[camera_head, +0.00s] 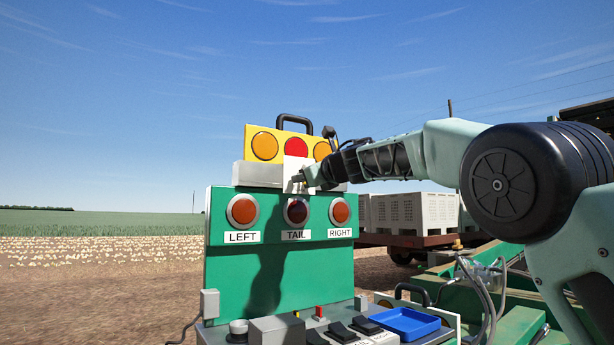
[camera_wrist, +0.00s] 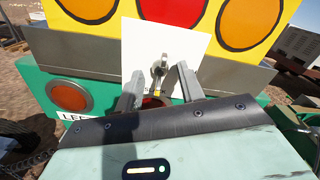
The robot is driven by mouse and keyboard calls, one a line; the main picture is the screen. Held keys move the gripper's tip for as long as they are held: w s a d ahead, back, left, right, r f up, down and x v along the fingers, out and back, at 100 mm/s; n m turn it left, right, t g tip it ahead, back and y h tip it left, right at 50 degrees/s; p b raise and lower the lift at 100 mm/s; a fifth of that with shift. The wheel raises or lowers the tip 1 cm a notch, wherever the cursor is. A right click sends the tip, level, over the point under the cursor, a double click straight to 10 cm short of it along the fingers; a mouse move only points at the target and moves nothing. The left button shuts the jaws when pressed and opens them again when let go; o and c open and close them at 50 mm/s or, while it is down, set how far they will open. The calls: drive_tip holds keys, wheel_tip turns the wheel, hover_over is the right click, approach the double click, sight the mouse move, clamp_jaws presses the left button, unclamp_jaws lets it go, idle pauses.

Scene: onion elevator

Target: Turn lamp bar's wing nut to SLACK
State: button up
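The yellow lamp bar (camera_head: 264,133) with orange, red and orange lamps sits on top of the green board; its yellow face fills the top of the wrist view (camera_wrist: 111,35). My gripper (camera_wrist: 160,82) is open, with one finger on each side of the nut and gaps visible. In the head view my gripper (camera_head: 300,183) hides the nut.
The green board (camera_head: 228,276) carries red lamps labelled LEFT, TAIL and RIGHT. Below it, a grey bench holds switches and a blue tray (camera_head: 405,322). A black handle (camera_head: 294,118) tops the lamp bar. Pale crates (camera_head: 415,213) stand on a trailer behind.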

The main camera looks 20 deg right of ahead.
drive_tip(key=shift+s, duration=0.1)
drive_tip(key=b+v, duration=0.4)
drive_tip(key=v, duration=1.3)
